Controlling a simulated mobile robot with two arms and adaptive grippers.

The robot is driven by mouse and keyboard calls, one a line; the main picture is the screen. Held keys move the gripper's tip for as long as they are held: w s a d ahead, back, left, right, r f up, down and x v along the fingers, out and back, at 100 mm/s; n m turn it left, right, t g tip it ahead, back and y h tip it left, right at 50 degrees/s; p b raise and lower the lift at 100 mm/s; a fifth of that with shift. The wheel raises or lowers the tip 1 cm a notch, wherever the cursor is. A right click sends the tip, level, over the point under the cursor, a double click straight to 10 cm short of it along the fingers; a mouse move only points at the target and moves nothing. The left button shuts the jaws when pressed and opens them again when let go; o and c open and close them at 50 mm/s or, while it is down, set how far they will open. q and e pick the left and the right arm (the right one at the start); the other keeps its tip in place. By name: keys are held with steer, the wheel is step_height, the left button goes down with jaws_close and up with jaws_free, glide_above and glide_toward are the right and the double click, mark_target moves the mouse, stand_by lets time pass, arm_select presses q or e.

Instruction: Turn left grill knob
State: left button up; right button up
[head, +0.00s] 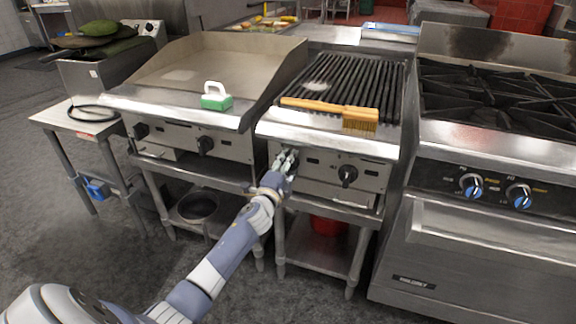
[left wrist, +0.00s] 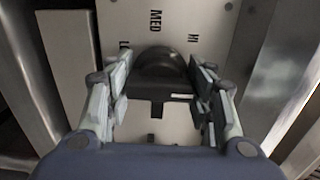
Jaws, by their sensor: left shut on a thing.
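My left gripper (head: 286,160) reaches the front panel of the grill (head: 345,82) at its left end, where it covers the left grill knob in the head view. In the left wrist view the black left knob (left wrist: 158,84) sits between the two fingers of my left gripper (left wrist: 160,98), which are shut on it. The panel around it has the marks LO, MED and HI. The right grill knob (head: 347,175) is black and stands free on the same panel. My right gripper is not in view.
A wooden brush (head: 330,107) lies across the grill's front edge. A griddle (head: 205,70) with a green and white scrubber (head: 216,97) stands to the left. A range (head: 490,190) with blue knobs stands to the right. A red container (head: 328,226) is below the grill.

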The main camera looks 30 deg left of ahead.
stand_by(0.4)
arm_select(q)
steer(key=o, duration=1.1)
steer(key=v, duration=1.2)
